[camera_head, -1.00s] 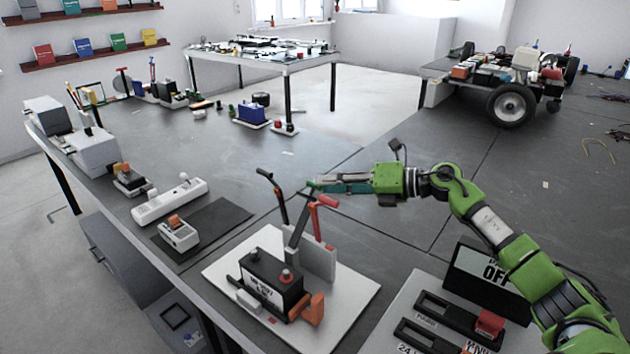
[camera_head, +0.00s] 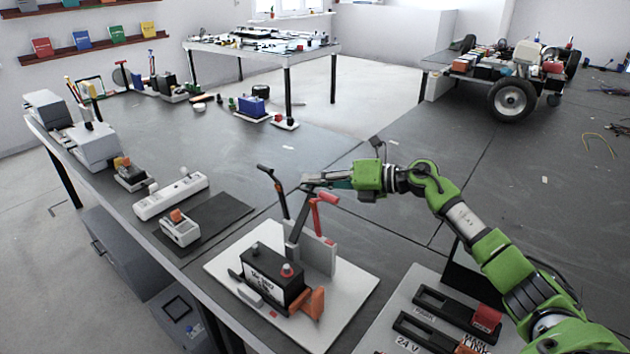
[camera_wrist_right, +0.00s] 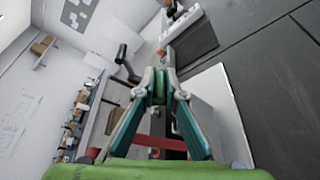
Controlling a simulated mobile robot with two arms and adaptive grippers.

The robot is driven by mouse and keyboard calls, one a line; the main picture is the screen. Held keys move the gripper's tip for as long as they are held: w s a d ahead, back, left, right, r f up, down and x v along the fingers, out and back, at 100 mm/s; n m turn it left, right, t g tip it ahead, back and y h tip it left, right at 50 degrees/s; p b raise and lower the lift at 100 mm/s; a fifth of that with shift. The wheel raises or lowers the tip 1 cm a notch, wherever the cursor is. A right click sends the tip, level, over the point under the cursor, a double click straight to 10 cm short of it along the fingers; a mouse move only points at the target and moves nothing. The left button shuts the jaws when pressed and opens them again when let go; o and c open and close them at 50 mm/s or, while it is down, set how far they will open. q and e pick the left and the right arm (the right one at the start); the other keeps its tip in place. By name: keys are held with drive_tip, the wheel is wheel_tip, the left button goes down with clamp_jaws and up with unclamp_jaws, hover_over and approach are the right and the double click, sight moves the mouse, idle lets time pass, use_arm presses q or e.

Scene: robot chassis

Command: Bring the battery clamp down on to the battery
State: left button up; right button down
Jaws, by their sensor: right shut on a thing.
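The black battery (camera_head: 262,278), with a red cap on top, sits on a white board (camera_head: 335,318). Behind it stands a light grey upright block (camera_head: 318,255). The battery clamp (camera_head: 298,222) is a grey bar that stands raised and leaning there, clear of the battery top. My right gripper (camera_head: 308,183) is shut on the upper end of this bar. In the right wrist view its teal fingers (camera_wrist_right: 158,88) meet, and what lies between them is partly hidden. A red-handled lever (camera_head: 328,198) and a black-handled lever (camera_head: 266,172) rise beside the clamp. My left gripper is not in view.
An orange block (camera_head: 312,303) stands at the battery's right end. A switch panel (camera_head: 405,300) lies to the right, near my arm. A white power strip (camera_head: 170,197) and a small grey box (camera_head: 180,230) are to the left.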

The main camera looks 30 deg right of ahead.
drive_tip(key=shift+s+a+r+p, duration=0.15)
drive_tip(key=shift+a+r+p, duration=0.1)
drive_tip(key=shift+r+p, duration=0.15)
drive_tip(key=a+p, duration=0.1)
drive_tip(key=s+a+r+n+p, duration=0.1)
drive_tip(key=a+n+h+p, duration=0.1)
drive_tip(key=p, duration=0.1)
drive_tip(key=shift+s+a+r, duration=0.25)
drive_tip(key=shift+a+r, duration=0.15)
drive_tip(key=shift+s+a, duration=0.15)
drive_tip(key=shift+a, duration=0.2)
drive_tip(key=shift+f, duration=0.1)
drive_tip(key=c, duration=2.1)
unclamp_jaws()
drive_tip(key=shift+s+d, duration=0.1)
